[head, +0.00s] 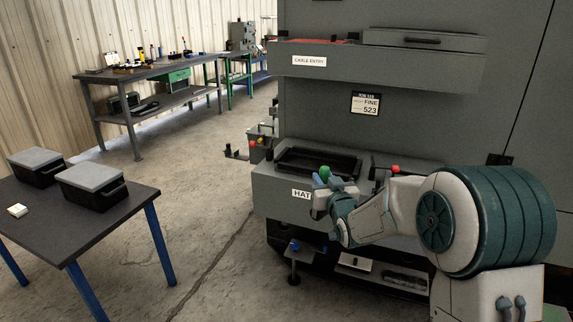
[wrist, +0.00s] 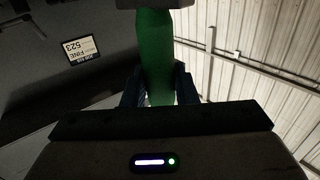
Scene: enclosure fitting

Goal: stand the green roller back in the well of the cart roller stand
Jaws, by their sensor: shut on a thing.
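The green roller (wrist: 156,60) runs up the middle of the wrist view, between the two dark blue fingers of my gripper (wrist: 158,92). My gripper is shut on it. In the head view, a small green end of the roller (head: 324,173) shows above my gripper (head: 322,186), in front of the ledge marked "HAT...". I cannot make out the cart roller stand or its well for sure in either view.
The large grey enclosure (head: 340,120) stands close behind my gripper, with a black-framed opening (head: 300,166) in its ledge. Small red and yellow parts (head: 262,143) sit left of it. A dark table (head: 90,226) with two lidded boxes stands at left. The floor between is clear.

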